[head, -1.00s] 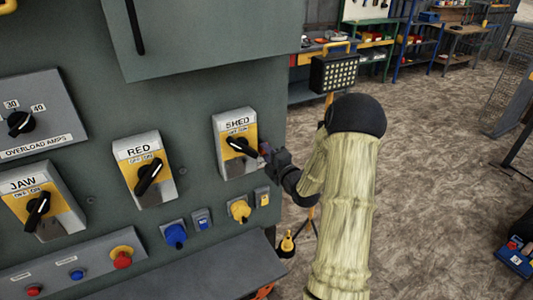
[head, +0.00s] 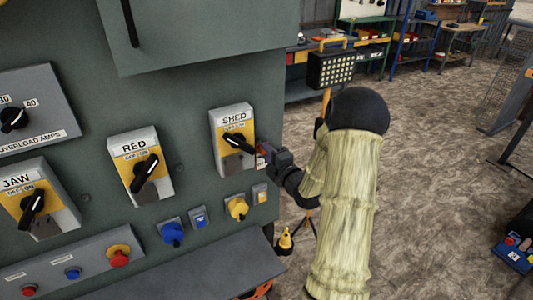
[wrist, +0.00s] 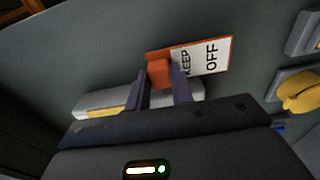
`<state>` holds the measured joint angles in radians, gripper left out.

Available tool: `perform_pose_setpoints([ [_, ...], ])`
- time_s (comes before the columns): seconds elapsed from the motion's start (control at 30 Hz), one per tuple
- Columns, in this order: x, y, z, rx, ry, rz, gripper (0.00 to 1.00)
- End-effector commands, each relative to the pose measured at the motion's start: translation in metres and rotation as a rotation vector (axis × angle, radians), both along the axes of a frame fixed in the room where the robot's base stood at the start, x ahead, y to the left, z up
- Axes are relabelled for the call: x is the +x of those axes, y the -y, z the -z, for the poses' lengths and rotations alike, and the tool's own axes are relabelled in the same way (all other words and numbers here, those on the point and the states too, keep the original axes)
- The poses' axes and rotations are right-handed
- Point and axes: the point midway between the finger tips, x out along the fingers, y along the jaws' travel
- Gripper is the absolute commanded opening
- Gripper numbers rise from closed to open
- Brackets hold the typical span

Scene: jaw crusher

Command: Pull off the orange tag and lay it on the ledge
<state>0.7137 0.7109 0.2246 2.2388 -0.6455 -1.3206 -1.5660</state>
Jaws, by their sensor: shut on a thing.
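The orange tag (wrist: 206,56) shows in the wrist view as an orange-edged white card reading "KEEP OFF". My gripper (wrist: 160,82) is shut on its orange end. In the head view my gripper (head: 266,153) is just right of the SHED switch (head: 233,140), near the right edge of the grey panel. The tag is mostly hidden there, and I cannot tell whether it is still attached to anything. The ledge (head: 205,268) is the grey shelf sticking out below the switches; its visible top is bare.
A yellow knob (head: 237,208) and a blue knob (head: 172,233) stick out between switches and ledge. The RED switch (head: 143,172) is further left. A work lamp (head: 331,69) on a stand is behind my arm. Open floor lies to the right.

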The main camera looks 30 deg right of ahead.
Motion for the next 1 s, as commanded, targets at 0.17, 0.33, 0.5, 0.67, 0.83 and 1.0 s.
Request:
perform_pose_setpoints([
  [0.17, -0.008, 0.000, 0.001, 0.000, 0.000, 0.000, 0.01],
  [0.33, -0.015, 0.001, 0.001, -0.001, 0.000, 0.001, 0.01],
  [0.5, -0.021, 0.002, 0.001, -0.002, 0.000, 0.003, 0.01],
  [0.67, -0.028, 0.002, 0.001, -0.001, 0.000, 0.003, 0.01],
  [0.83, -0.031, 0.002, 0.000, 0.000, 0.001, 0.002, 0.01],
  [1.0, -0.030, 0.002, 0.000, 0.000, 0.001, 0.002, 0.01],
])
